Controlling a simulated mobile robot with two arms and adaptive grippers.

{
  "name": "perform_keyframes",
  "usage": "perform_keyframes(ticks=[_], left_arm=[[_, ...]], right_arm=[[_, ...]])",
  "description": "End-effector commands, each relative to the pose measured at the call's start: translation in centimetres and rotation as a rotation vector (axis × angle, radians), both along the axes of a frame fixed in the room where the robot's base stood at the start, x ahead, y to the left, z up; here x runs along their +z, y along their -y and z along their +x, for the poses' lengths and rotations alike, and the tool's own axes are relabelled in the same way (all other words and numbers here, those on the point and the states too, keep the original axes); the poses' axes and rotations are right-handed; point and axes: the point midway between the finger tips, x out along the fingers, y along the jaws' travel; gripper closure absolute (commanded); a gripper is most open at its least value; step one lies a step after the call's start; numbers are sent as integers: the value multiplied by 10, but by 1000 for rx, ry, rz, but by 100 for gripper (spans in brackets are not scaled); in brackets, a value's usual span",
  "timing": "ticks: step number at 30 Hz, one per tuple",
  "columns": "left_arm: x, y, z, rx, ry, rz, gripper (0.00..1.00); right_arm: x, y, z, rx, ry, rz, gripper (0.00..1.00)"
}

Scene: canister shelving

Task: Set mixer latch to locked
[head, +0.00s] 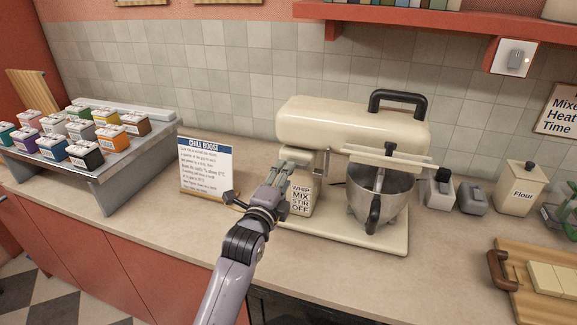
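The cream mixer (352,123) stands on the counter, with a black handle (396,97) on its head and a metal bowl (380,191) under it. A small metal lever (322,163), perhaps the latch, shows below the head on the left; its setting is too small to tell. A speed label (300,199) reads WHIP, MIX, STIR, OFF. My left gripper (289,163) is at the left side of the mixer stand, close to the lever and above the label. Its fingers are small and overlap the mixer, so contact and opening are unclear. My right gripper is out of view.
A CHILL BOOST sign (206,169) stands left of my gripper. A rack (100,163) of coloured canisters is at the left. A flour canister (521,188) and a wooden board (540,262) are at the right. Counter in front of the mixer is clear.

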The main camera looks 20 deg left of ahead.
Motion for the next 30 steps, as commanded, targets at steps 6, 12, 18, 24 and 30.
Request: perform_keyframes(ticks=[6,12,18,24,30], left_arm=[[1,1,27,0,0,-1,60],[0,1,36,0,0,-1,60],[0,1,36,0,0,-1,60],[0,2,36,-1,0,-1,70],[0,2,36,-1,0,-1,83]], right_arm=[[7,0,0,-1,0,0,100],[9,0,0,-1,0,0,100],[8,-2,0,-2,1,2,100],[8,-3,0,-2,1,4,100],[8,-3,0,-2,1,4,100]])
